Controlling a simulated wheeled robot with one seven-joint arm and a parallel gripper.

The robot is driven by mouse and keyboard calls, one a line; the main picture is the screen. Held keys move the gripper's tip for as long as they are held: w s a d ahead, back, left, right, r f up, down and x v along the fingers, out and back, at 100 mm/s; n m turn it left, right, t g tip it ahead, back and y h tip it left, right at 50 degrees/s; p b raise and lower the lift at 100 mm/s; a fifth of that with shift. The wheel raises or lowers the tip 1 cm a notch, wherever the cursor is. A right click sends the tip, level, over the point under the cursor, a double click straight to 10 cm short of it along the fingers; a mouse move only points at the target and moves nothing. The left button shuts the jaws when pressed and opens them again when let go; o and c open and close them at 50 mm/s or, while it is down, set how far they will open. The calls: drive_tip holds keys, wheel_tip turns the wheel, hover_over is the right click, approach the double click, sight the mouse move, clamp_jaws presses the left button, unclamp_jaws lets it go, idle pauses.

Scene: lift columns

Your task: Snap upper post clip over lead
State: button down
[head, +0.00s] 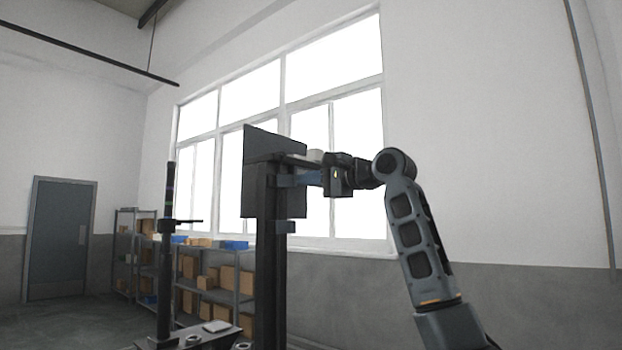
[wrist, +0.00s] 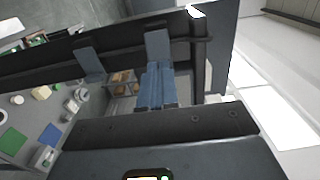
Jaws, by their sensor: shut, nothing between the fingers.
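A dark upright post (head: 268,260) stands left of my arm in the head view, with a dark flat panel behind its top. The upper post clip (head: 285,181), a grey block, sticks out from the post's right side; it also shows in the wrist view (wrist: 158,43). My gripper (head: 298,178) is shut and empty, level with this clip and pointing at it from the right. In the wrist view its blue fingers (wrist: 157,68) end right at the clip; I cannot tell whether they touch. I cannot make out the lead or the clip's closure.
A similar lower clip (head: 284,227) sits further down the post. A thinner dark column (head: 166,260) stands to the left. A bench (wrist: 15,105) holding small parts is below. Shelves with boxes (head: 222,277) stand behind. The space right of the post holds only my arm.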

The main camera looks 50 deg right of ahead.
drive_tip(key=shift+a, duration=0.2)
drive_tip(key=s, duration=0.6)
drive_tip(key=shift+s+d, duration=0.2)
drive_tip(key=shift+s, duration=0.2)
idle(0.3)
idle(0.4)
